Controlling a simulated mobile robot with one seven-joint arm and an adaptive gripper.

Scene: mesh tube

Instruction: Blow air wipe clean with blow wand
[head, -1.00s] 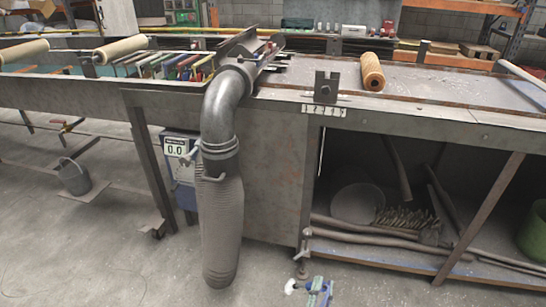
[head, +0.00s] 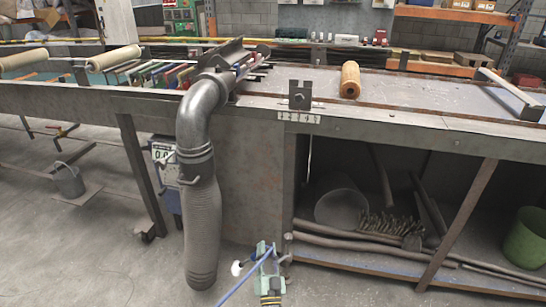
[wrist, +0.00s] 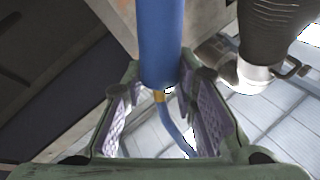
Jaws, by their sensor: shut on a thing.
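A blue rod, which looks like the blow wand (wrist: 160,45), stands upright in the wrist view between the green fingers with purple pads of my gripper (wrist: 160,105). A brass-coloured fitting and a thin blue hose (wrist: 172,125) show at its lower end; its upper end is out of frame. In the head view my gripper (head: 266,260) is low, in front of the bench and right of the grey duct hose's lower end. A slim blue line (head: 243,277) runs from it down left; I cannot tell whether this is wand or hose. My gripper is shut on the blue wand.
A metal duct elbow (head: 202,105) and ribbed grey hose (head: 202,225) hang before the bench front. The bench top (head: 415,95) carries an orange roller (head: 350,80). Poles and a brush lie on the lower shelf (head: 380,262). Open floor lies at left.

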